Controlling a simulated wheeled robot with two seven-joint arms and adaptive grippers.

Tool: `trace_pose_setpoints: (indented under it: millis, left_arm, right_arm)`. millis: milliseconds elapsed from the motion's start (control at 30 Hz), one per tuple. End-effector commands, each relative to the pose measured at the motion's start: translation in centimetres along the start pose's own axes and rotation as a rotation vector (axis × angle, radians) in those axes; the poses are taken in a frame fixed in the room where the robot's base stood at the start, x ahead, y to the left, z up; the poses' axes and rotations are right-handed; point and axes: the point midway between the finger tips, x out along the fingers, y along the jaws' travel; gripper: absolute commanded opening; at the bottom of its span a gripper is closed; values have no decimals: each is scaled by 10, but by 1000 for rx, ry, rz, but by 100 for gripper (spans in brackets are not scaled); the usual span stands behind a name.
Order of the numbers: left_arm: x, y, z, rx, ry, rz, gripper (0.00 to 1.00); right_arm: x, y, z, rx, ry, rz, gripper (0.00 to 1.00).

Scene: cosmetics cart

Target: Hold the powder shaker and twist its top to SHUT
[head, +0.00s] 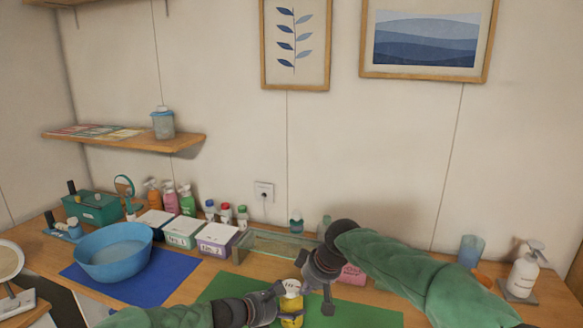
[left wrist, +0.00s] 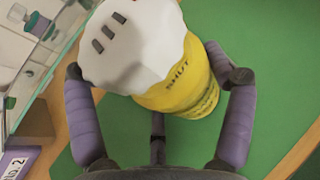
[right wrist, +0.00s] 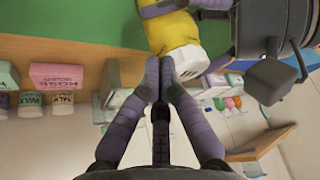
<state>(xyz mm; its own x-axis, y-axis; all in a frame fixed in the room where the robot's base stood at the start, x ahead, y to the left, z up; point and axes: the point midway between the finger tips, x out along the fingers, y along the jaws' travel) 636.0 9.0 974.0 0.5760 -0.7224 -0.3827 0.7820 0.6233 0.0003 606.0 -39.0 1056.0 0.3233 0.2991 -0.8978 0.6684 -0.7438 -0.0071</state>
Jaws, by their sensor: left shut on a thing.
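The powder shaker has a yellow body (head: 292,318) and a white top (head: 291,287). My left gripper (head: 279,301) is shut on the body above the green mat. In the left wrist view, the body (left wrist: 185,85) is between the fingers of my left gripper (left wrist: 160,75). The word SHUT shows just below the rim of the white top (left wrist: 138,45), which has several dark slots. In the right wrist view, my right gripper (right wrist: 160,68) has its fingertips together beside the white top (right wrist: 185,62); I cannot tell whether they touch it.
A green mat (head: 226,290) lies under the work area. A blue bowl (head: 114,252) on a blue mat (head: 150,292) and labelled boxes (head: 217,240) stand left. A glass tray (head: 275,245) and a pink soap box (head: 353,274) are behind. A pump bottle (head: 525,272) stands far right.

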Motion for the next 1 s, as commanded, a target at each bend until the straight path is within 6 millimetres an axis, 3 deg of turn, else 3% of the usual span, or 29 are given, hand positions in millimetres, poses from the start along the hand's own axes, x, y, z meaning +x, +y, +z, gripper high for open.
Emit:
trace_pose_setpoints:
  millis: [1000]
  left_arm:
    - [3,-6,-2,4,2,-13,48]
  right_arm:
    - [4,-30,-1,-2,-1,-8,0]
